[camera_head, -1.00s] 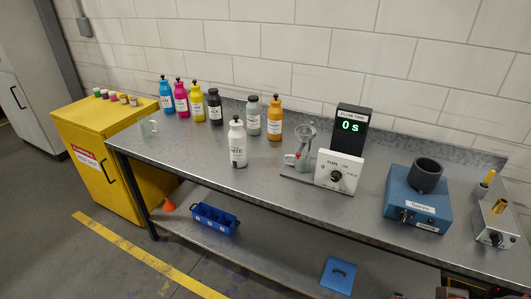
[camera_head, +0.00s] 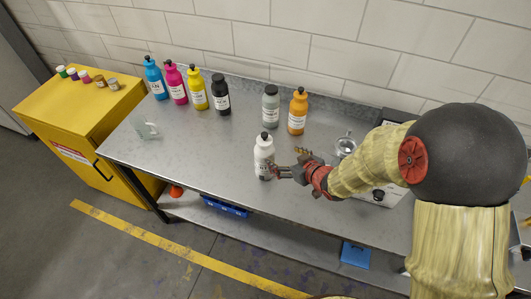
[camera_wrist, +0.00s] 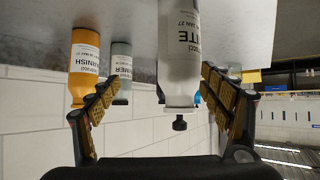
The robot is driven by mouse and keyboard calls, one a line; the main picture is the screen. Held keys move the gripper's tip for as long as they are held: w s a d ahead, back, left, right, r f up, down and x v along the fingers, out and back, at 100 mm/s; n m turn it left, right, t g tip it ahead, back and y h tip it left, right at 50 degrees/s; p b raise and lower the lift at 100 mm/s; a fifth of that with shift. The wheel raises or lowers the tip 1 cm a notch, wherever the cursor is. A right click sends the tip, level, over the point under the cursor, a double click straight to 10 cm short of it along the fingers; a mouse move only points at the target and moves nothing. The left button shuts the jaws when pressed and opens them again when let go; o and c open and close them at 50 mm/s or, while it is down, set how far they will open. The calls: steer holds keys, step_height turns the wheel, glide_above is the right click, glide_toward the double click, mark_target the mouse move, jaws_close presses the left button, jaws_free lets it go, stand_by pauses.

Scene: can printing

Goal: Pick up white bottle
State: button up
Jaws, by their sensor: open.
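The white bottle (camera_head: 264,156) with a black cap stands upright on the metal table in the head view. It also shows in the wrist view, upside down (camera_wrist: 180,60), between the two fingers. My gripper (camera_head: 288,163) is at the right side of the bottle in the head view. In the wrist view, my gripper (camera_wrist: 165,100) is open, with one finger on each side of the bottle and a gap visible on the left side. I cannot tell whether the right finger touches it.
Behind stand a grey bottle (camera_head: 271,106) and an orange bottle (camera_head: 298,111). Blue (camera_head: 155,78), magenta (camera_head: 176,84), yellow (camera_head: 196,88) and black (camera_head: 220,95) bottles stand in a row at the back left. The table (camera_head: 200,150) is clear left of the white bottle.

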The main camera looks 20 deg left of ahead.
mark_target(271, 155)
steer(key=a, duration=0.1)
steer(key=a+y, duration=0.1)
steer(key=a, duration=0.2)
steer(key=shift+s+f+n, duration=0.1)
steer(key=shift+f+n, duration=0.2)
steer(key=x, duration=0.6)
steer(key=shift+a+r, duration=0.1)
steer(key=shift+r, duration=0.1)
steer(key=shift+s, duration=0.1)
steer(key=shift+c, duration=0.2)
jaws_close()
steer(key=shift+r+y, duration=0.2)
steer(key=shift+y, duration=0.1)
stand_by(0.3)
